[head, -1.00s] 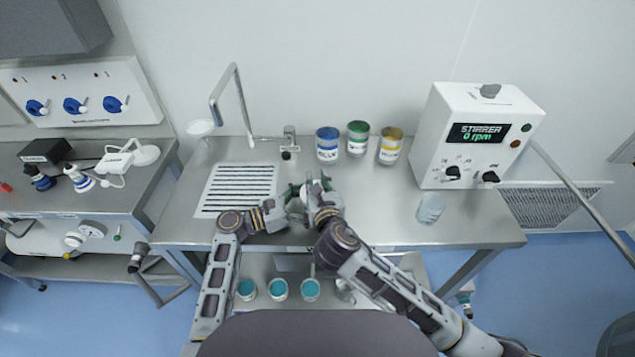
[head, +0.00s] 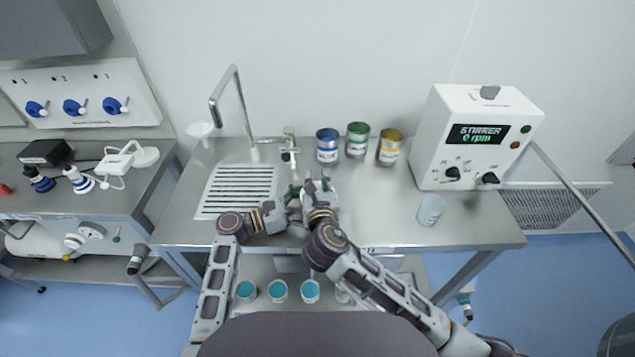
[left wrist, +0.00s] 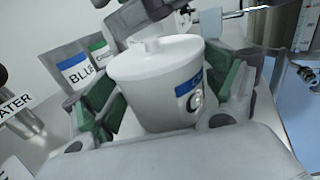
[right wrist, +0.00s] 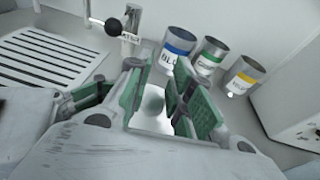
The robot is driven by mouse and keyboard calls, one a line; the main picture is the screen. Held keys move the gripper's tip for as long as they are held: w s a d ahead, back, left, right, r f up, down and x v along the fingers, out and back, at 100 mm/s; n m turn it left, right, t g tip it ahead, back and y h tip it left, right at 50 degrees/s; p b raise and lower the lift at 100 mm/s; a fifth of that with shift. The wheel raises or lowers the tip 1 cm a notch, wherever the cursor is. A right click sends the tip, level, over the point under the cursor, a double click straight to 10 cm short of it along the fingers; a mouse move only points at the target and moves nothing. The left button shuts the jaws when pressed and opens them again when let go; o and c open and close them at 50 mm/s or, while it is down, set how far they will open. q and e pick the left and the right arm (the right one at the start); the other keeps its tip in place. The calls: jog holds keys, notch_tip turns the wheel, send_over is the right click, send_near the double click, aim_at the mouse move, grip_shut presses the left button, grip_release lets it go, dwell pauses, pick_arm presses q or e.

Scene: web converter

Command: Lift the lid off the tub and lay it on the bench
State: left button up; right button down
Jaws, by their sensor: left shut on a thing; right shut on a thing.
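The white tub (left wrist: 165,105) with a blue label stands between the green pads of my left gripper (left wrist: 165,108), which is shut on its body. The white lid (left wrist: 155,62), with a small knob on top, sits on the tub's rim. My right gripper (right wrist: 155,100) is shut on the lid, whose white top (right wrist: 150,122) shows between its green pads. In the head view my left gripper (head: 288,200) and right gripper (head: 316,188) are close together over the bench (head: 380,220), and they mostly hide the tub and lid.
Blue (head: 327,147), green (head: 357,140) and yellow (head: 390,147) cans stand behind the grippers. A slotted drainer (head: 238,192) and tap (head: 240,105) are at left. The stirrer (head: 470,140) and a clear beaker (head: 430,210) are at right. Bare bench lies between the grippers and beaker.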

pick_arm(q)
jog(key=shift+f, duration=0.25)
pick_arm(e)
jog(key=shift+r+n+y, duration=0.5)
jog(key=shift+r+y, duration=0.15)
jog(key=shift+y, duration=0.35)
jog(key=c, duration=2.2)
grip_release()
jog(key=o, duration=0.5)
pick_arm(q)
jog(key=shift+r, duration=0.1)
pick_arm(e)
jog(key=shift+s, duration=0.15)
pick_arm(q)
jog(key=shift+r, duration=0.1)
pick_arm(e)
jog(key=shift+v, duration=5.9)
jog(key=shift+d, duration=0.1)
pick_arm(q)
jog(key=o, duration=1.3)
